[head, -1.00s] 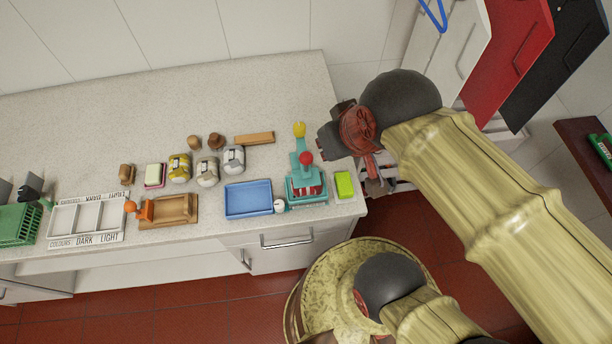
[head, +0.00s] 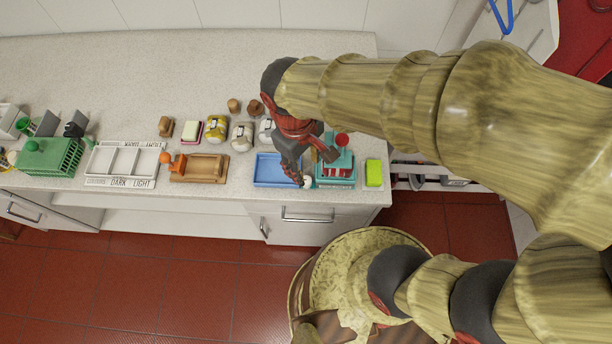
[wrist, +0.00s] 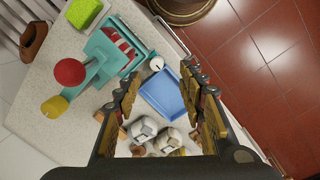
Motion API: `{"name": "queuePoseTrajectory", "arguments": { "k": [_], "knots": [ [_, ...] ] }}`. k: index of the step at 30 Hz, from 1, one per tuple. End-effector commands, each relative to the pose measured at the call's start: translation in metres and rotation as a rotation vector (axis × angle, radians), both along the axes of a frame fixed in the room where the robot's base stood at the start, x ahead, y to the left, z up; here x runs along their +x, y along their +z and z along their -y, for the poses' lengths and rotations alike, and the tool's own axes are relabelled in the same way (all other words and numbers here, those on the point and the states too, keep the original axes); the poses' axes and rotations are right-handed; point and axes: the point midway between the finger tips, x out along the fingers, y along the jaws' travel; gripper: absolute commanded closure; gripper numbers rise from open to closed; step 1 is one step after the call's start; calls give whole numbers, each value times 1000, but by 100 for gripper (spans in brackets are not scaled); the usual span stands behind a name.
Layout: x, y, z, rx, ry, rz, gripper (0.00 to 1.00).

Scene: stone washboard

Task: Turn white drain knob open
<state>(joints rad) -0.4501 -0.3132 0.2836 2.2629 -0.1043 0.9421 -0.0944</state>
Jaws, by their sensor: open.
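The white drain knob (head: 308,183) is a small round white piece between the blue tray (head: 266,180) and the teal press (head: 336,183), near the counter's front edge. In the wrist view the knob (wrist: 157,63) shows with a thin dark mark, between my two fingertips in the picture. My gripper (head: 311,164) is open and empty, over the right end of the tray and the press's left side. In the wrist view my gripper (wrist: 161,74) has its fingers spread wide. It appears above the knob, apart from it; the exact height cannot be told.
A green sponge (head: 374,173) lies right of the press. A wooden tray (head: 205,168) is left.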

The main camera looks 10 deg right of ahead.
Motion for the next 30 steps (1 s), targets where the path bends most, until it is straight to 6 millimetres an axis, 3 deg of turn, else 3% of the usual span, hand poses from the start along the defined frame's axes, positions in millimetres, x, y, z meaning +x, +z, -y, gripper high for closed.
{"name": "queuePoseTrajectory", "arguments": {
  "k": [3, 9, 13, 20, 30],
  "knots": [
    [1, -31, -18, -84, 173, -98, 60],
    [12, -70, -29, -206, 455, -226, 60],
    [32, -65, -27, -240, 600, -244, 60],
    [30, -68, -21, -246, 682, -271, 60],
    [25, -113, -3, -245, 680, -272, 60]
  ]
}}
